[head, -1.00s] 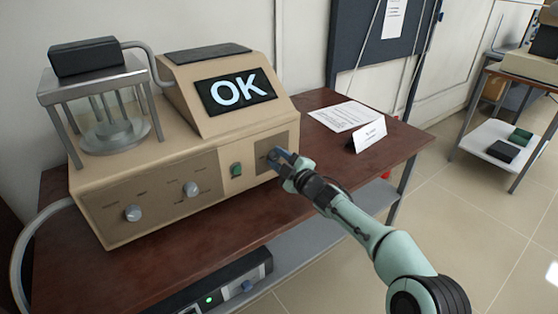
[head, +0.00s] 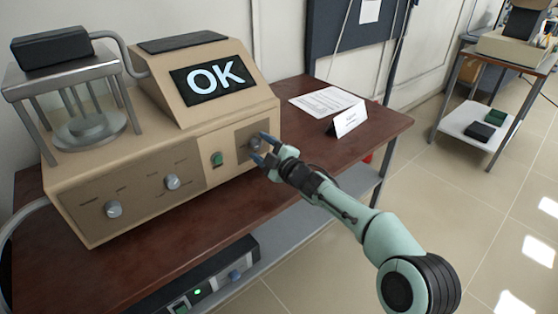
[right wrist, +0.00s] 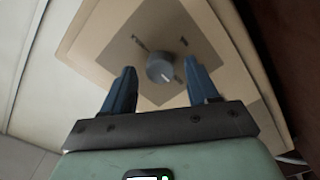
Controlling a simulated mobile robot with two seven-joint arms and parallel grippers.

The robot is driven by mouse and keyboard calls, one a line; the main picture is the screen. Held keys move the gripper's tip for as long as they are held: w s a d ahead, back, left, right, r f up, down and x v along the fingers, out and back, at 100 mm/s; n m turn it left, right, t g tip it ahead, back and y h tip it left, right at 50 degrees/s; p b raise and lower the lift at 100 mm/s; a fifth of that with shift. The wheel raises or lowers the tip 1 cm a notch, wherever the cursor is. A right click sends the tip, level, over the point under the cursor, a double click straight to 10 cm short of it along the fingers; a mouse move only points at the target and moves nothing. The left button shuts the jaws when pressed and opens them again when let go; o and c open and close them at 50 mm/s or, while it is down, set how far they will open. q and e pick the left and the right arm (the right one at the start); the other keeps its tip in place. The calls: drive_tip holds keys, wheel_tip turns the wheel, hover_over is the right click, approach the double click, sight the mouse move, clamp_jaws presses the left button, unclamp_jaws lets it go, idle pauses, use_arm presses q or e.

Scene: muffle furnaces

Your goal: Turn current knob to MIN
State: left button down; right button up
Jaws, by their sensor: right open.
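A beige machine (head: 120,185) stands on the table, with knobs on its front panel. The rightmost grey knob (head: 254,145) sits on a darker square plate, right of a green switch (head: 217,159). My right gripper (head: 262,149) is in front of this knob, open. In the right wrist view the same knob (right wrist: 160,67) shows between and beyond the two blue fingertips, apart from them. A light mark on it points toward the lower right there. The labels around it are too small to read. My left gripper is not in view.
Two other knobs, a left one (head: 113,209) and a middle one (head: 172,182), are on the same panel. The screen (head: 214,80) reads OK.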

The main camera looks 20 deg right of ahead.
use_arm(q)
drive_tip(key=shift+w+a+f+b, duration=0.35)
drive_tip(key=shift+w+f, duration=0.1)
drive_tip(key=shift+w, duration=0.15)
use_arm(e)
drive_tip(key=v, duration=1.2)
drive_tip(key=shift+s, duration=0.15)
drive_tip(key=shift+d, duration=0.1)
